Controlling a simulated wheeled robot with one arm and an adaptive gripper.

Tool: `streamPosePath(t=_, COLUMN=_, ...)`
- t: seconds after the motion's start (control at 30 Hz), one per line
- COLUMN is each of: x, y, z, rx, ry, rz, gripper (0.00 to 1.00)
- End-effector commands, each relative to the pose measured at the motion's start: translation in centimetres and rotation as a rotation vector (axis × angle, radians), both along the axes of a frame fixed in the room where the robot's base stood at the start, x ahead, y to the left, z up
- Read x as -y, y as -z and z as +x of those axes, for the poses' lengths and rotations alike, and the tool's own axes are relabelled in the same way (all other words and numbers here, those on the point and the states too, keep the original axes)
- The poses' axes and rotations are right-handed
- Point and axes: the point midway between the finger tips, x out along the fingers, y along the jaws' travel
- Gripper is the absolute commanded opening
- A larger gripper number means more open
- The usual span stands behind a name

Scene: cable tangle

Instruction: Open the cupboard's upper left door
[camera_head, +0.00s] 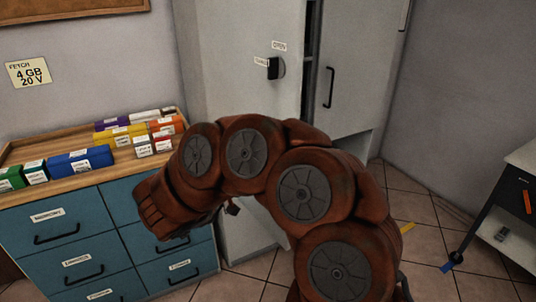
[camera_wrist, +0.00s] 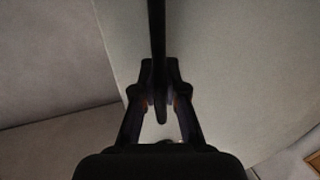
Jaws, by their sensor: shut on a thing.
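The grey cupboard stands at the back centre in the head view. Its upper left door (camera_head: 235,70) carries a dark knob (camera_head: 275,68) with small labels beside it. A narrow dark gap (camera_head: 312,45) shows between this door and the upper right door (camera_head: 358,75), so the left door looks slightly ajar. In the wrist view my gripper (camera_wrist: 160,100) is shut on a dark upright bar (camera_wrist: 158,45), which looks like a handle, near its lower end. A pale panel (camera_wrist: 225,70) lies behind it. In the head view my arm hides the gripper and the bar.
The right door has a black handle (camera_head: 329,87). A blue drawer unit (camera_head: 105,235) with a wooden tray of coloured boxes stands on the left. A dark-framed table (camera_head: 510,205) stands at the right. Tiled floor between cupboard and table looks mostly clear.

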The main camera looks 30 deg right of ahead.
Motion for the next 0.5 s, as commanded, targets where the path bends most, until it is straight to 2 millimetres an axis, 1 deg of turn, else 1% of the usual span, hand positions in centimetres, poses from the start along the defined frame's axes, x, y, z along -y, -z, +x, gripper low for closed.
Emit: streamPosePath(t=0.5, x=-0.51, y=-0.08, z=-0.04, rx=0.002, ry=0.01, rz=0.0, gripper=0.0)
